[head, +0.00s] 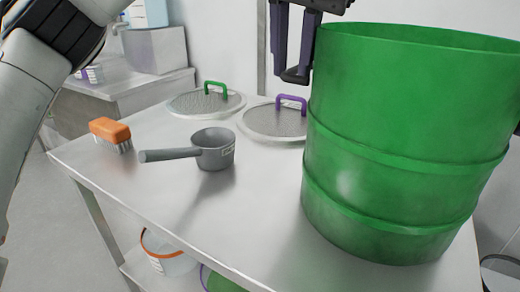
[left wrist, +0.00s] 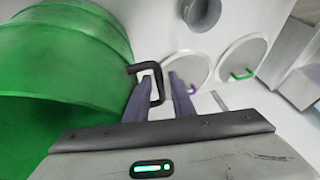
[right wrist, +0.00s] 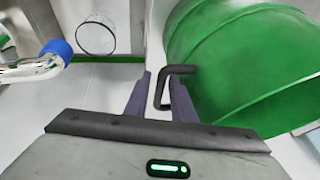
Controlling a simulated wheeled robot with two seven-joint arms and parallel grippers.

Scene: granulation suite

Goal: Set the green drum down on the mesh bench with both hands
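The green drum (head: 400,140) is upright at the right of the head view, over the right part of the steel bench (head: 225,215), where two round mesh screens lie. Whether its base touches the bench is unclear. My left gripper (head: 294,75) points down at the drum's left side, with its fingers close around a black handle (left wrist: 146,67). My right gripper (right wrist: 160,85) is on the opposite side, with its fingers close around the other black handle (right wrist: 181,70). The drum hides it in the head view.
A green-handled mesh screen (head: 188,104) and a purple-handled one (head: 262,123) lie at the back of the bench. A grey scoop (head: 214,158) and an orange brush (head: 110,130) lie left of the drum. Buckets (head: 168,262) stand below. The bench's front left is clear.

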